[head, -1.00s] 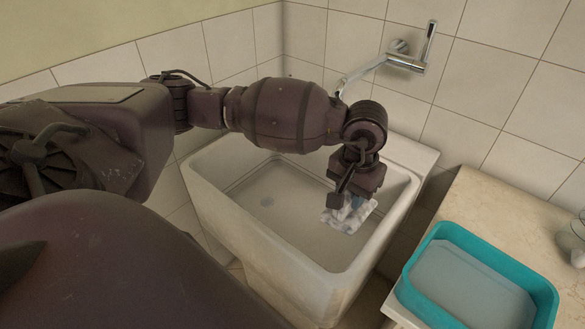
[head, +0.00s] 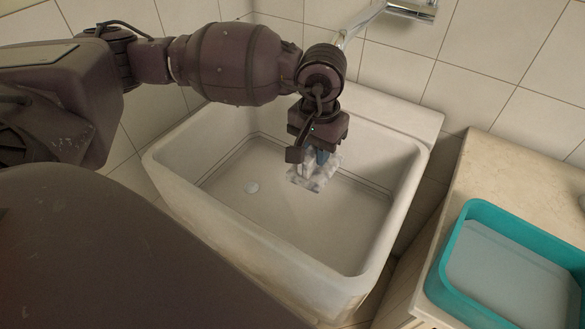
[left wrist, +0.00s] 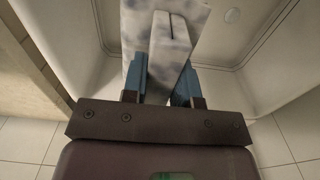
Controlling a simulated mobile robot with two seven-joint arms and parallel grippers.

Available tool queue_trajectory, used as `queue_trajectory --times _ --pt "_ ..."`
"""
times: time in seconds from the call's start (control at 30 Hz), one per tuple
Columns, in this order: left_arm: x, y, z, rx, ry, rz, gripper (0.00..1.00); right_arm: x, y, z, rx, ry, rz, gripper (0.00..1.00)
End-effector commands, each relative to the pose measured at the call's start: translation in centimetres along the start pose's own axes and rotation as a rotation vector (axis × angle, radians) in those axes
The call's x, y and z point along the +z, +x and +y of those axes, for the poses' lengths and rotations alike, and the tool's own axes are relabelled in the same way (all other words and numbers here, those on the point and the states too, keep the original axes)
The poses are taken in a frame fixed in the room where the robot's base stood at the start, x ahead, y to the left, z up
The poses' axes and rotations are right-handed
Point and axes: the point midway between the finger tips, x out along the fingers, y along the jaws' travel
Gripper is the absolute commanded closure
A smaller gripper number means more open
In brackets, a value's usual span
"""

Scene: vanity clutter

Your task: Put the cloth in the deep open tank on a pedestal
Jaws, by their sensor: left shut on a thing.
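The cloth (head: 316,179) is white with grey-blue blotches. In the head view it hangs below my left gripper (head: 317,155), inside the outline of the white tank (head: 262,245). My left gripper is shut on the cloth. The left wrist view shows the cloth (left wrist: 162,50) folded between the two blue fingers (left wrist: 160,85), with the tank's pale floor and walls behind it. I cannot tell whether the cloth's lower edge touches the tank floor. The tank is deep and open on top, with a round drain (head: 251,187). My right gripper is not in view.
A tap (head: 365,20) sticks out from the tiled wall above the tank. A stone-topped counter (head: 478,170) stands to the right, with a teal tray (head: 447,262) on it. The tank floor around the cloth is clear.

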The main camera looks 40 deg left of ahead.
Motion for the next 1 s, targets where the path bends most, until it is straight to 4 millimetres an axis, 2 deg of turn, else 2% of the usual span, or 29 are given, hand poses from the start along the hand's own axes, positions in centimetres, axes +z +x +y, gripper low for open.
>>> queue_trajectory --times 0.03,0.2,0.3,0.47,0.67,0.77,1.0 --pt "-0.2 2.7 -0.3 -0.002 -0.003 -0.022 0.96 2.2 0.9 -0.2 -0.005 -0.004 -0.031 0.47" --pt "-0.5 5.8 -1.2 -0.003 -0.014 -0.025 0.96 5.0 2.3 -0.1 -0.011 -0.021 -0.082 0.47" --pt "-0.6 7.3 -1.5 -0.001 -0.019 -0.022 0.96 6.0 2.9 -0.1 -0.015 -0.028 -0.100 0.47" --pt "-0.7 8.5 -1.9 -0.002 -0.025 -0.012 0.96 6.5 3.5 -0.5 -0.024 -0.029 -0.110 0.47" --pt "-0.7 9.6 -2.0 0.001 -0.026 -0.003 0.96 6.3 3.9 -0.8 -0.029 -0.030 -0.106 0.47" --pt "-0.7 11.3 -2.0 0.000 -0.026 -0.006 0.96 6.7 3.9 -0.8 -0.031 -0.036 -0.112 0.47" --pt "-0.6 16.7 -2.0 0.000 -0.027 -0.009 0.96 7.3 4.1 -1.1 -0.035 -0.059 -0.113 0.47"
